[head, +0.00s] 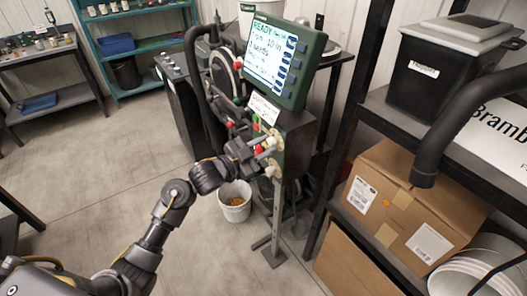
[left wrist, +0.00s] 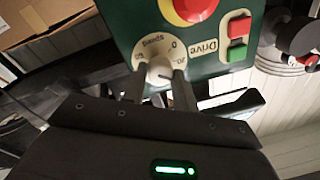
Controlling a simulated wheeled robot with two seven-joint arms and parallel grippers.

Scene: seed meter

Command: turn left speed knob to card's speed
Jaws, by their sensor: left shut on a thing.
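The seed meter's control panel (head: 292,135) is a dark green box under a tilted green display (head: 272,62). A small white card (head: 264,108) sits just below the display; its writing is too small to read. In the left wrist view, upside down, the pale speed knob (left wrist: 159,70) sits on a cream dial marked "Speed", with a 0 visible. My left gripper (left wrist: 157,82) is shut on this knob, one finger on each side; the fingers hide part of the scale. In the head view my left gripper (head: 262,151) reaches the panel's front. My right gripper is out of view.
In the left wrist view, a red stop button (left wrist: 189,10) on yellow and red and green drive buttons (left wrist: 238,38) lie close to the knob. A white bucket (head: 235,207) stands below the panel. A shelf with a cardboard box (head: 400,205) stands right. The floor at left is clear.

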